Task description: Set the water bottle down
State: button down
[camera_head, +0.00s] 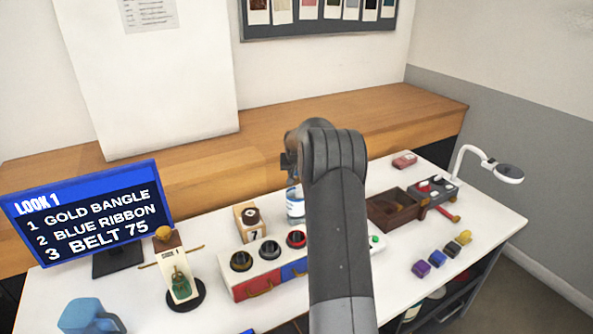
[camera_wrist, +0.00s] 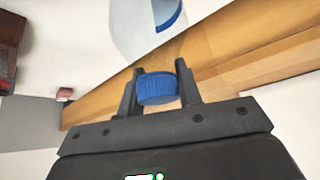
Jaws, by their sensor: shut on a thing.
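The water bottle (camera_head: 295,205) is clear with a white and blue label, and looks upright behind the button box in the head view. My arm hides part of it, and whether its base touches the table cannot be told. My gripper (camera_head: 290,163) is at the bottle's top. In the wrist view, my gripper (camera_wrist: 157,87) has its two fingers on either side of the blue cap (camera_wrist: 157,90), shut on it. The bottle's see-through body (camera_wrist: 135,25) shows at the top of that view.
A dark open tray (camera_head: 395,208) is at the right. White table (camera_head: 385,285) shows bare around several small coloured blocks.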

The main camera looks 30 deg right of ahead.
jog(key=shift+r, duration=0.1)
jog(key=c, duration=1)
grip_release()
jog(key=shift+f, duration=0.2)
jog(key=shift+r, duration=0.1)
jog(key=v, duration=1.1)
jog(key=s+a+r+n+y, duration=0.1)
jog(key=s+a+r, duration=0.5)
jog(key=s+a, duration=0.3)
jog(key=s+a+r+n, duration=0.1)
jog(key=s+a+r, duration=0.5)
jog(key=s+a, duration=0.4)
jog(key=s+a+f+n, duration=0.1)
jog(key=s+a, duration=0.2)
jog(key=s, duration=0.5)
jog(key=s+a+f+n+y, duration=0.1)
jog(key=s+a+f, duration=0.1)
jog(key=s, duration=0.6)
jog(key=s+a+f+n+y, duration=0.1)
jog(key=s+a, duration=0.4)
jog(key=s, duration=0.3)
jog(key=shift+s+f, duration=0.15)
jog(key=shift+f, duration=0.25)
